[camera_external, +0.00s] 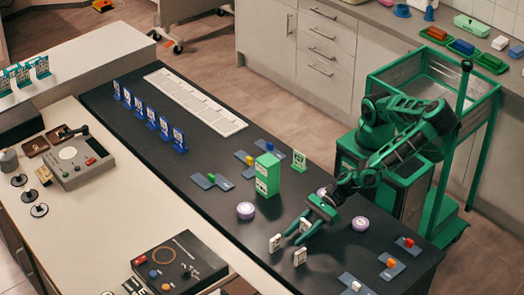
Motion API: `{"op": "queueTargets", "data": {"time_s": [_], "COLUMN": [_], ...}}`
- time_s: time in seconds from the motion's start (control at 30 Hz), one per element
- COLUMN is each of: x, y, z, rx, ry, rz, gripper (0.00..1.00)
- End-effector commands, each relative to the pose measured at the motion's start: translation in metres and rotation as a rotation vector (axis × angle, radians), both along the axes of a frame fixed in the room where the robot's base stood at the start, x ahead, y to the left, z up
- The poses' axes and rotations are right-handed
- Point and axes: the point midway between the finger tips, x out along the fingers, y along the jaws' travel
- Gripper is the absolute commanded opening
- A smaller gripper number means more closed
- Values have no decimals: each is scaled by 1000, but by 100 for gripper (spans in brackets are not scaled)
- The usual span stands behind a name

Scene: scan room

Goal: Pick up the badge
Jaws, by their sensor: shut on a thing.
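My gripper (296,237) is low over the front right part of the dark counter, with its fingers pointing down and to the left. A small white badge (305,226) with dark marking shows between the green fingers, partly covered by them. Two similar white badges stand close by, one left of the fingers (275,243) and one just below them (300,257). Whether the held badge touches the counter cannot be told.
A green and white box (267,175) and a white-and-purple round puck (245,210) stand behind and left of my gripper. Another puck (360,223) is to its right. Blue plates with small blocks (391,268) lie at the right end.

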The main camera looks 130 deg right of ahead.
Motion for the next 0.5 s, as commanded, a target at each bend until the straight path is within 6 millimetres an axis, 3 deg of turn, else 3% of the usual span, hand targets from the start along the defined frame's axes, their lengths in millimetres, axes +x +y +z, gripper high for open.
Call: {"op": "queueTargets", "data": {"time_s": [0.5], "x": [0], "y": [0], "z": [71], "rx": [5], "ry": [-1], "rz": [1], "gripper": [14]}}
